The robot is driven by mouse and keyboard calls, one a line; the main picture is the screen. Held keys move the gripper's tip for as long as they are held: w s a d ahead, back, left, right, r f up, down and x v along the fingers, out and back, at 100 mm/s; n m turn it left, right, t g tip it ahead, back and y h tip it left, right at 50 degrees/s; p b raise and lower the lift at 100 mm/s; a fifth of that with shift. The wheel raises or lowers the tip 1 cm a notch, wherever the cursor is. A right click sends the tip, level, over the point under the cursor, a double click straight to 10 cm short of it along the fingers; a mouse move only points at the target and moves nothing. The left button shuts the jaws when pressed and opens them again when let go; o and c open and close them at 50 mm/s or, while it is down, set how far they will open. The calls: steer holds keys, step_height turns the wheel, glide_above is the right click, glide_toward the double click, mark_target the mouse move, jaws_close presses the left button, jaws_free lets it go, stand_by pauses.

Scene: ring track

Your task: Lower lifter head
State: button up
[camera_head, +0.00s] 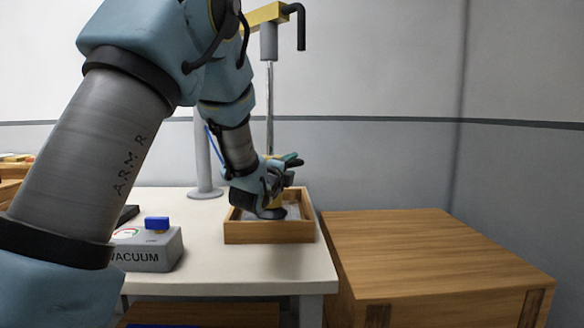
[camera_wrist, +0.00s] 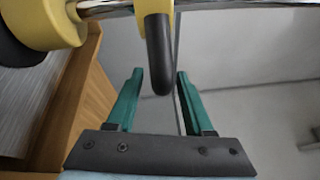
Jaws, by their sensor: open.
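The lifter head hangs from a thin steel rod (camera_head: 269,110) under a yellow overhead arm (camera_head: 262,16). Its dark round cup (camera_head: 272,212) is down inside the wooden tray (camera_head: 268,232); whether it touches anything in there is hard to tell. In the wrist view the head's yellow body (camera_wrist: 45,22) is at the upper left, with a black handle (camera_wrist: 158,60) on a yellow mount. My gripper (camera_head: 291,160) is beside the head, above the tray. Its green fingers are open in the wrist view (camera_wrist: 160,76), with the handle's end between their tips. My wrist partly hides the head.
A grey vacuum box (camera_head: 150,252) with a blue switch (camera_head: 157,223) stands on the white table (camera_head: 200,270), left of the tray. A grey post (camera_head: 202,160) rises behind. A bare wooden cabinet (camera_head: 430,250) stands at the right.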

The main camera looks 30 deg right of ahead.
steer(key=b+v, duration=0.1)
steer(key=v, duration=0.8)
steer(key=shift+s+a, duration=0.2)
steer(key=shift+a, duration=0.05)
